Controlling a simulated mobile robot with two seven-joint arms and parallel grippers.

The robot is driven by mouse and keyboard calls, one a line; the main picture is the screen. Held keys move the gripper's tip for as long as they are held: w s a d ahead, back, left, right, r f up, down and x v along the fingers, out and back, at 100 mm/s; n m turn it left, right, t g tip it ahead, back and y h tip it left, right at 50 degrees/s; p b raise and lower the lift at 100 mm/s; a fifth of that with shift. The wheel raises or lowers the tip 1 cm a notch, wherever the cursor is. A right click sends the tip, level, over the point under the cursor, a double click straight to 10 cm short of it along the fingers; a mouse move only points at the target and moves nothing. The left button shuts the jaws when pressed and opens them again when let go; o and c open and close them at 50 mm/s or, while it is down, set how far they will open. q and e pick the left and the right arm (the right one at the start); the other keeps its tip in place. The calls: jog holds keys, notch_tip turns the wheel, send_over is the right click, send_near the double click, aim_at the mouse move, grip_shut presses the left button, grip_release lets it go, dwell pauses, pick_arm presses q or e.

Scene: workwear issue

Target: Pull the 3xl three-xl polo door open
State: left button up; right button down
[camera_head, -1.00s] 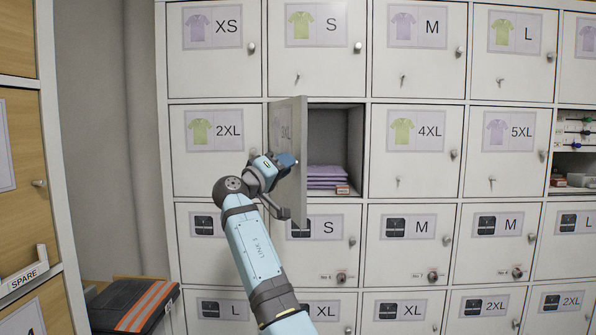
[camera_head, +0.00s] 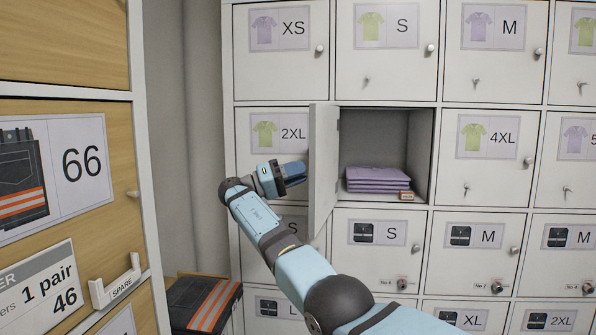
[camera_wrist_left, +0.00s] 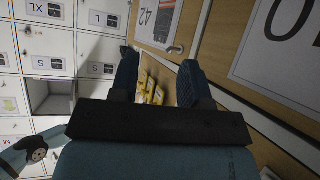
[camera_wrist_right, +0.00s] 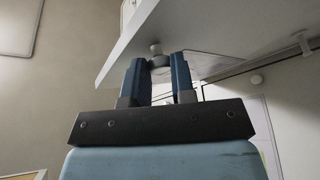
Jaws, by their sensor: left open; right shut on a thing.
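The 3XL polo door (camera_head: 323,165) stands swung well out from its locker, hinged at the compartment's left side, and I see it nearly edge-on in the head view. Behind it the open compartment (camera_head: 383,143) holds a stack of folded purple polos (camera_head: 377,180). My right gripper (camera_head: 295,172) is at the door's outer face, on its left. In the right wrist view the right fingers (camera_wrist_right: 161,78) are shut on the door's round knob (camera_wrist_right: 156,50). My left gripper (camera_wrist_left: 158,82) is open and empty in the left wrist view, before the wooden lockers; it is out of the head view.
A wooden locker bank (camera_head: 66,150) stands close at the left, with a small SPARE holder (camera_head: 117,284) jutting out. Folded dark trousers with orange stripes (camera_head: 207,302) lie low between the banks. The 2XL door (camera_head: 262,155) is closed beside the open door.

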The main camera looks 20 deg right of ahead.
pick_arm(q)
jog(key=shift+f, duration=0.15)
pick_arm(e)
jog(key=shift+w+r, duration=0.1)
jog(key=c, duration=1.1)
grip_release()
pick_arm(q)
jog(key=shift+w+r, duration=0.1)
jog(key=shift+r, duration=0.2)
pick_arm(e)
jog(key=shift+o, duration=0.7)
pick_arm(q)
jog(key=r+p, duration=0.1)
jog(key=p, duration=0.4)
jog(key=r+p, duration=0.1)
jog(key=p, duration=0.2)
jog(key=shift+s+a+r+n+g, duration=0.25)
jog(key=shift+s+r+n+g, duration=0.05)
jog(key=shift+n+g, duration=0.1)
pick_arm(e)
notch_tip(320, 180, up, 20)
pick_arm(q)
jog(key=shift+a+r, duration=0.1)
jog(key=shift+a, duration=0.05)
